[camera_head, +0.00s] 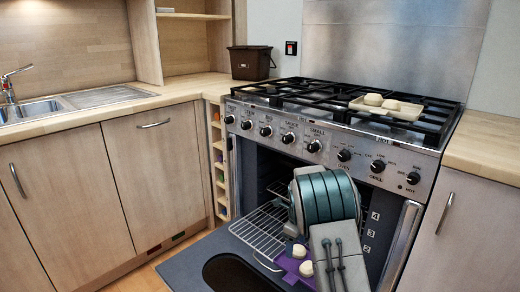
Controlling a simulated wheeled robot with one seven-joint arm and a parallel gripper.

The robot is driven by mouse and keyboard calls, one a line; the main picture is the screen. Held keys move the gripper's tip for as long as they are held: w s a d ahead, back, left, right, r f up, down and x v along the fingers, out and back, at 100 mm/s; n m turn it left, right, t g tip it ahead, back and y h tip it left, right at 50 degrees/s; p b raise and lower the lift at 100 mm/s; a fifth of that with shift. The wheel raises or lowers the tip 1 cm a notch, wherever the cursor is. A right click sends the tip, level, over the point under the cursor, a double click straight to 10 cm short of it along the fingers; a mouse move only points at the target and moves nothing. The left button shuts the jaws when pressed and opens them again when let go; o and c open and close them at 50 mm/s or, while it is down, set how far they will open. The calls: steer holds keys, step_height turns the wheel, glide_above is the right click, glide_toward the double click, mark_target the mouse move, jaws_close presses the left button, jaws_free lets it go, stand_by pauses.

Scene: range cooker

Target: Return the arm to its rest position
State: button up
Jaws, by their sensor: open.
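My arm, with a grey lower link and a rounded teal-and-grey part above it, reaches up from the bottom edge in front of the open oven (262,165). It covers much of the oven's mouth. My gripper cannot be made out; the end of my arm does not show. A purple piece (287,263) lies low beside the arm. Two small pale rounded pieces (299,251) show on or just above it; the arm partly hides this spot.
The oven door (207,262) is lowered. A wire rack (258,229) sticks out over it. A tray (411,113) with two pale buns (374,99) sits on the hob grates. A dark bin (250,62) stands on the left counter. Cabinets flank the cooker.

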steer(key=s+r+n+p, duration=0.4)
steer(key=s+r+p, duration=0.1)
steer(key=r, duration=0.5)
steer(key=s+r+n+t+p, duration=0.1)
steer(key=s+r+n+p, duration=0.35)
steer(key=r, duration=0.65)
steer(key=s+r+n+p, duration=0.3)
steer(key=s+r+p, duration=0.25)
steer(key=r, duration=0.45)
steer(key=s+r+n+t+p, duration=0.1)
steer(key=s+r+n+p, duration=1.3)
steer(key=s, duration=0.6)
steer(key=shift+d+r+t, duration=0.3)
steer(key=shift+d+r, duration=0.15)
steer(key=shift+r, duration=0.9)
steer(key=shift+s, duration=0.1)
